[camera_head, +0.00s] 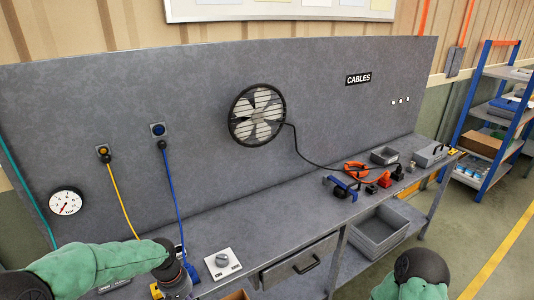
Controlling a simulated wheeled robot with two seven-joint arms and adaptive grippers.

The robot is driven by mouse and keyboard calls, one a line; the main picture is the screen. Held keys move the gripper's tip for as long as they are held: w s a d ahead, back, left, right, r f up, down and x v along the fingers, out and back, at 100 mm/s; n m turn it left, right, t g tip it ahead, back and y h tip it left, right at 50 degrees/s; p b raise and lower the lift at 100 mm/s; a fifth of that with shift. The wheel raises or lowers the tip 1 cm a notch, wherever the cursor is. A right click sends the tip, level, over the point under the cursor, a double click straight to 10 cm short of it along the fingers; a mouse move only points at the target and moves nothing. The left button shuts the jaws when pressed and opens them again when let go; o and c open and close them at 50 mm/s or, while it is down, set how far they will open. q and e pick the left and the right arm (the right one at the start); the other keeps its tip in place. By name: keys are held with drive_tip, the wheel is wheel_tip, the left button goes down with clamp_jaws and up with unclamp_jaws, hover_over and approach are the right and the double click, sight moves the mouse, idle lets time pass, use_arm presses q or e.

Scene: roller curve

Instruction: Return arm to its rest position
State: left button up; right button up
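My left arm comes in from the lower left in a green sleeve and reaches over the front of the workbench (225,240). Its dark wrist bends downward, and the top of my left gripper (178,287) is at the bottom edge of the picture. Its fingers are not visible, so I cannot see whether it holds anything. My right arm shows only as a green sleeve with a dark joint at the bottom right. My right gripper is out of the picture.
A white plate with a round knob (222,262) lies right of my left wrist. Yellow (120,205) and blue (173,200) cables hang from the panel. A fan (257,115) is mounted mid-panel.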

use_arm(q)
drive_tip(key=s+d+f+m+h+b, duration=0.1)
drive_tip(key=s+d+f, duration=0.3)
drive_tip(key=f, duration=0.5)
drive_tip(key=s+d+f+h+b, duration=0.1)
drive_tip(key=s+d+f, duration=0.4)
drive_tip(key=s+f, duration=0.2)
drive_tip(key=s+d+f+m+b, duration=0.1)
drive_tip(key=s+d+f, duration=0.3)
drive_tip(key=f, duration=0.8)
drive_tip(key=shift+s+d+m+h+b, duration=0.3)
drive_tip(key=shift+s+d+h+b, duration=0.15)
drive_tip(key=shift+s, duration=0.45)
